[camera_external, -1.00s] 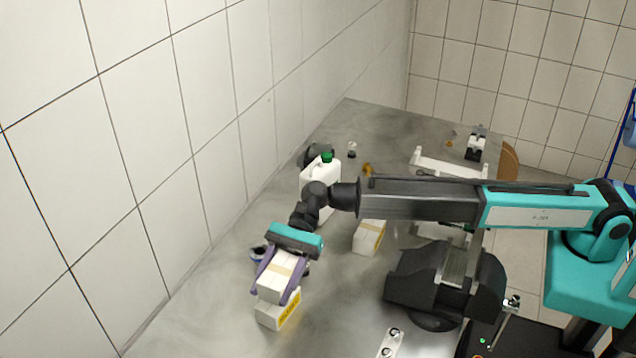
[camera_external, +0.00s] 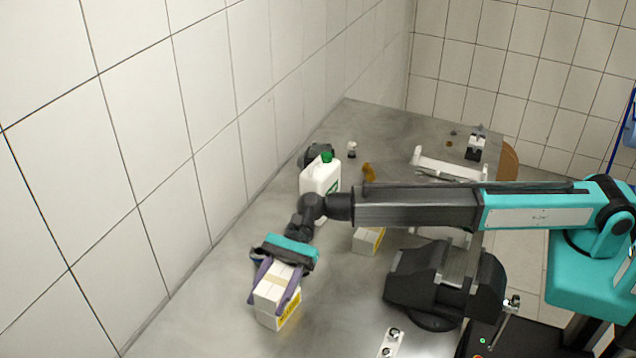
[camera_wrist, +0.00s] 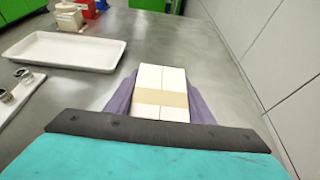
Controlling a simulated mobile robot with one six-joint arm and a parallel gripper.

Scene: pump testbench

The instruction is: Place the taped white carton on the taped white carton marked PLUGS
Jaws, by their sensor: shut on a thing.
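My gripper (camera_external: 274,293) is shut on the taped white carton (camera_external: 272,289), with a purple finger on each side of it. The held carton, with its tan tape band, also shows in the wrist view (camera_wrist: 160,82). Directly beneath it is another white carton (camera_external: 270,321) with a yellow label, standing on the metal table. The label's lettering is too small to read. The two cartons look closely stacked and roughly aligned; I cannot tell whether they touch. The lower carton is hidden in the wrist view.
Another white carton with a yellow label (camera_external: 367,241) stands to the right, under my arm. A white jug with a green cap (camera_external: 318,180) stands behind. The wall (camera_external: 130,170) runs along the table's left side. A white tray (camera_wrist: 65,51) shows in the wrist view.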

